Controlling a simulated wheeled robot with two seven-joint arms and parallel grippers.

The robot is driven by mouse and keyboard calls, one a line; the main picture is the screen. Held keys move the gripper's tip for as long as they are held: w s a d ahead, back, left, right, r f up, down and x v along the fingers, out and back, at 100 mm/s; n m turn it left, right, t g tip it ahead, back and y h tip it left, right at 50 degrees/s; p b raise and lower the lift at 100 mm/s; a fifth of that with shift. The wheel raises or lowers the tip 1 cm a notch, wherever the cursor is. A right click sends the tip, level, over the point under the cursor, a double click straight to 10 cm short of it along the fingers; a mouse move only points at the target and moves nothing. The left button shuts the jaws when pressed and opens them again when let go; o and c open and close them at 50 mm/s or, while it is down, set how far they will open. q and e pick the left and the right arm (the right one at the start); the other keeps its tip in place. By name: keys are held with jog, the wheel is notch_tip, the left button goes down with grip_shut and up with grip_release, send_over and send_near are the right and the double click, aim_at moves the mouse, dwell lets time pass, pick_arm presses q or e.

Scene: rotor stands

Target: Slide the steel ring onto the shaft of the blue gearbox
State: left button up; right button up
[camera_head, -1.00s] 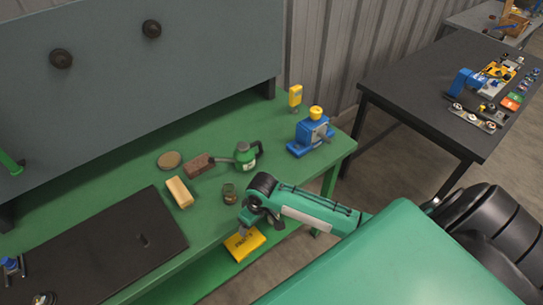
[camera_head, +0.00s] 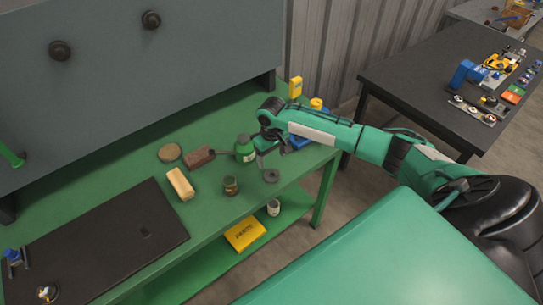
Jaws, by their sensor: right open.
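The steel ring (camera_head: 271,176) lies flat on the green bench near its front edge. My right gripper (camera_head: 273,154) points down just above and behind the ring, open and empty, apart from it as far as I can tell. The blue gearbox (camera_head: 301,142) stands at the bench's right end. My right arm covers most of it; its yellow top (camera_head: 316,103) shows above the arm, and its shaft is hidden. My left gripper is out of view.
A green oil can (camera_head: 244,149) stands close left of my gripper. A brown block (camera_head: 199,157), a tan block (camera_head: 180,184), a round disc (camera_head: 169,152) and a small jar (camera_head: 231,186) lie further left. A yellow box (camera_head: 245,233) is on the lower shelf.

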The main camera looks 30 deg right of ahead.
jog(key=b, duration=0.5)
send_over(271, 172)
jog(key=s, duration=0.1)
jog(key=f, duration=0.4)
jog(key=shift+s+a+f, duration=0.15)
jog(key=shift+a+f, duration=0.15)
jog(key=shift+f, duration=2.35)
jog(key=shift+c, duration=0.4)
jog(key=shift+a+r, duration=0.1)
jog(key=c, duration=0.8)
